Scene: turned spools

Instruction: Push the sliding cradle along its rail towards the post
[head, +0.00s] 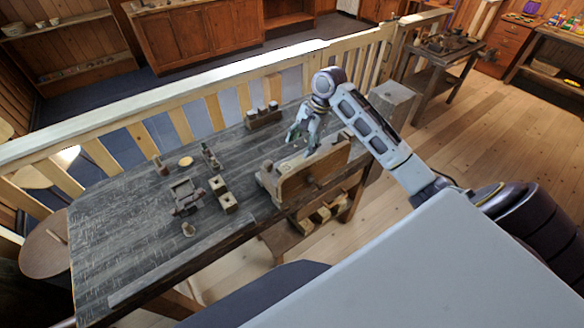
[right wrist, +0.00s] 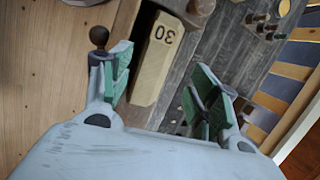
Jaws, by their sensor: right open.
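A wooden piece with an upright front board (head: 315,175) and a dark knob stands at the table's right front edge; I cannot tell for sure whether it is the cradle on its rail. In the right wrist view, a pale block marked "30" (right wrist: 158,58) lies along a dark channel there. My right gripper (head: 303,140) is open above this piece. In the right wrist view, its green-padded fingers (right wrist: 163,95) stand apart, one near the dark knob (right wrist: 98,37), the block between them and farther off. I cannot identify the post for sure. My left gripper is not in view.
A grey frame-like fixture (head: 185,195), square blocks (head: 228,202) and small upright pieces (head: 209,156) stand on the dark table (head: 130,245). A rack with several pegs (head: 263,117) is at the back edge. A wooden railing (head: 240,82) runs behind. The table's left front is clear.

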